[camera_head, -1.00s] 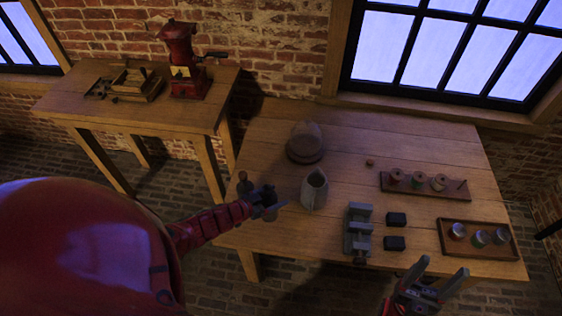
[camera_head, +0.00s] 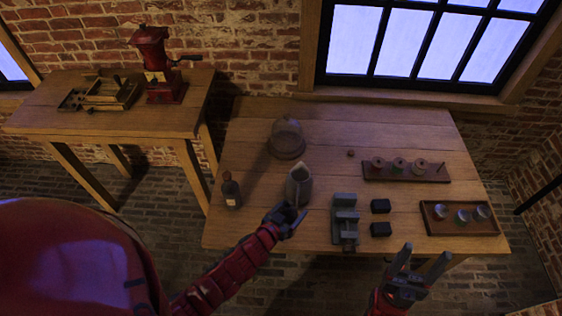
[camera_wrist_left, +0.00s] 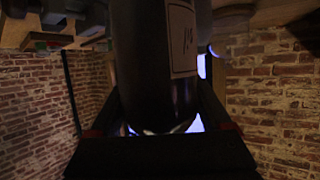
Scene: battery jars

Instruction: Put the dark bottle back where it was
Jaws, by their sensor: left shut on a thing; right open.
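In the left wrist view a dark bottle (camera_wrist_left: 148,65) with a pale label fills the space between the fingers of my left gripper (camera_wrist_left: 160,130); its neck is hidden. Another dark labelled bottle (camera_head: 231,191) stands upright on the left of the table, apart from this gripper. My right gripper (camera_head: 420,265) is open and empty at the table's front right.
A side table (camera_head: 50,125) holds a red grinder (camera_head: 160,65). Bare wood lies around the standing bottle.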

